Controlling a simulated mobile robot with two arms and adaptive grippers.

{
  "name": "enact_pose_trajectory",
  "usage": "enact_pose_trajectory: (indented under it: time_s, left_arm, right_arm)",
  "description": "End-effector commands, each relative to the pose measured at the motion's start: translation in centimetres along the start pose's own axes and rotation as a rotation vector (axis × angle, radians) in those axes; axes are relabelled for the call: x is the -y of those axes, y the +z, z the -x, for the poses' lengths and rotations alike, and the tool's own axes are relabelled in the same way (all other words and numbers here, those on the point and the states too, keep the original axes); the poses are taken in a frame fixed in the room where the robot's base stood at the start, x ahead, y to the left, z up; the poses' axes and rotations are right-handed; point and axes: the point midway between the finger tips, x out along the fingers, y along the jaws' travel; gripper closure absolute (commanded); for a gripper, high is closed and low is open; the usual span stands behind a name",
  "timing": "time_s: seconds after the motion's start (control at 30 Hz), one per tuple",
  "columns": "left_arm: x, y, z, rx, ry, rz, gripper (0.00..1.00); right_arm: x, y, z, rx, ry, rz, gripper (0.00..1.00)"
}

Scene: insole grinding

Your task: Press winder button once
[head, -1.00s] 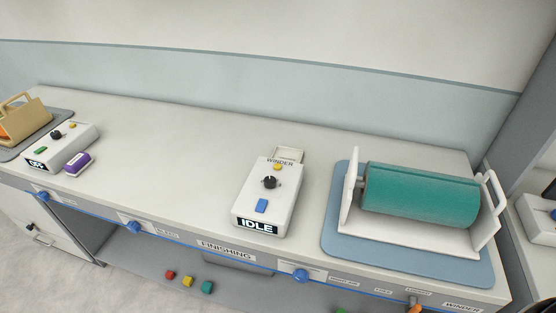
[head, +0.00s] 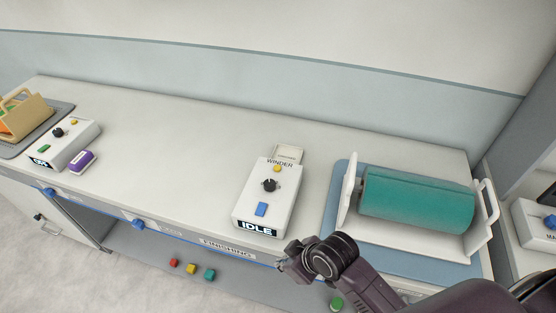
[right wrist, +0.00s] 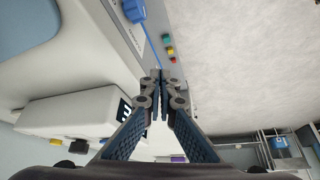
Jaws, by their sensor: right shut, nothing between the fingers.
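The winder control box (head: 268,198) is white and stands on the bench, with a "WINDER" label, a yellow light, a black knob, a blue button (head: 261,209) and a display reading "IDLE". My right gripper (head: 284,258) is in front of the bench edge, just below and right of the box, apart from the button. My left gripper is not in view.
Right of the box, a teal roll (head: 418,198) lies in a white cradle on a blue mat (head: 338,205). At left are another control box (head: 64,144), a purple item (head: 81,162) and a tan holder (head: 22,118). The bench behind the winder box is clear.

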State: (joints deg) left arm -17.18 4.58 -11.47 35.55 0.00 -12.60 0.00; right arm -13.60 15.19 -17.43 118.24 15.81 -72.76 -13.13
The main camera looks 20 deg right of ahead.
Motion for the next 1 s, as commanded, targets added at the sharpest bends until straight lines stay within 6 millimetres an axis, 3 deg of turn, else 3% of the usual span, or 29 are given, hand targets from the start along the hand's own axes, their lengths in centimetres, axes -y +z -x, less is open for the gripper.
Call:
enact_pose_trajectory:
  time_s: [0.03,0.2,0.47,0.67,0.9,1.0]
  left_arm:
    - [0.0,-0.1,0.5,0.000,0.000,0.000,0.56]
    - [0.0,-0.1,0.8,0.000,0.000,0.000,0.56]
    - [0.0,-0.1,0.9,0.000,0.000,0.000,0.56]
    - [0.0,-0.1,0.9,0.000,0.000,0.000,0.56]
    - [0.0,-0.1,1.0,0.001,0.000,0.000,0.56]
    - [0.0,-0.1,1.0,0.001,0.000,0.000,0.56]
  right_arm:
    - [-0.3,-2.8,0.8,-0.039,-0.015,0.084,1.00]
    - [-0.4,-8.7,1.1,-0.127,-0.081,0.333,1.00]
    - [-3.9,-14.3,0.8,-0.202,-0.104,0.581,1.00]
    - [-9.2,-18.1,1.4,-0.239,-0.072,0.703,1.00]
    - [-18.1,-22.4,4.0,-0.280,0.023,0.786,1.00]
    - [-20.6,-23.5,5.1,-0.292,0.056,0.797,1.00]
